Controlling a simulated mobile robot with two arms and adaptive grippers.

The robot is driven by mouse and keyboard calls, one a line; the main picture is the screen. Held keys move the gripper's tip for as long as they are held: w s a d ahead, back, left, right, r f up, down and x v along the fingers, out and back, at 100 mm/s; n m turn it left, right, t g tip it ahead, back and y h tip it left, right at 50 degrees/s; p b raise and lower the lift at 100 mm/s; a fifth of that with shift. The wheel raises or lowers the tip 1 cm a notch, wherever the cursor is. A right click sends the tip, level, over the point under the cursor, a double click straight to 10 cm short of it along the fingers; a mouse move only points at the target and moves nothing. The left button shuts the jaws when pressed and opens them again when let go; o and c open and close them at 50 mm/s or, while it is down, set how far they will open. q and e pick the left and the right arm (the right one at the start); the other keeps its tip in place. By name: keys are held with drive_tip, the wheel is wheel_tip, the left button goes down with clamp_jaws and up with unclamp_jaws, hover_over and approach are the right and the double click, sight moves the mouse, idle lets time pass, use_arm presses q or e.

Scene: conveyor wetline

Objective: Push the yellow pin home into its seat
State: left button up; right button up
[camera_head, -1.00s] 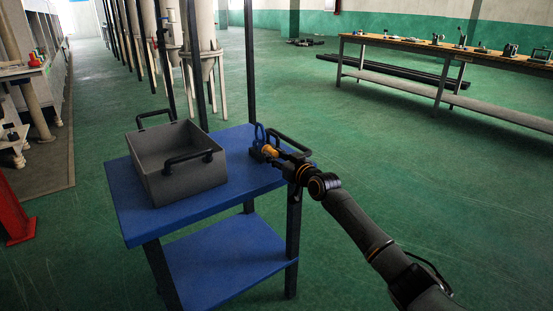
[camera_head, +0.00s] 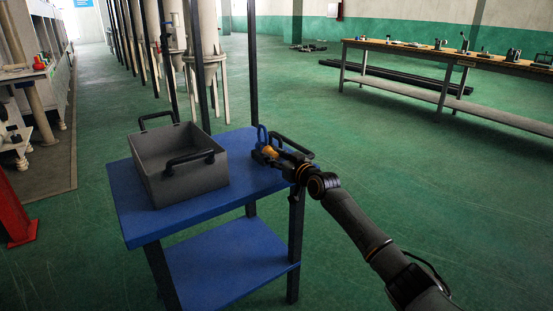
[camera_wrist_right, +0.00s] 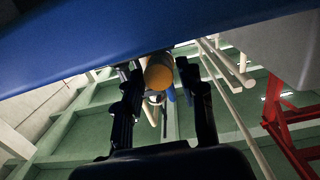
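The yellow pin (camera_head: 269,151) is at the far right corner of the blue cart's top, against a small dark fixture (camera_head: 258,155) that holds its seat. The seat opening itself is hidden. My right gripper (camera_head: 280,159) reaches in from the right, low at the cart's edge, with its fingers around the pin. In the right wrist view the pin's round orange-yellow end (camera_wrist_right: 158,74) sits between the two fingertips, close to both, and the gripper looks shut on it. How deep the pin sits cannot be told. My left gripper is out of view.
A grey open bin (camera_head: 185,180) with black handles stands on the blue cart (camera_head: 145,225).

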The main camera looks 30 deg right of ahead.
drive_tip(key=shift+o, duration=0.6)
drive_tip(key=shift+s, duration=0.15)
drive_tip(key=shift+s, duration=0.3)
drive_tip(key=s, duration=1.1)
drive_tip(key=shift+d+r, duration=0.3)
drive_tip(key=shift+r, duration=0.15)
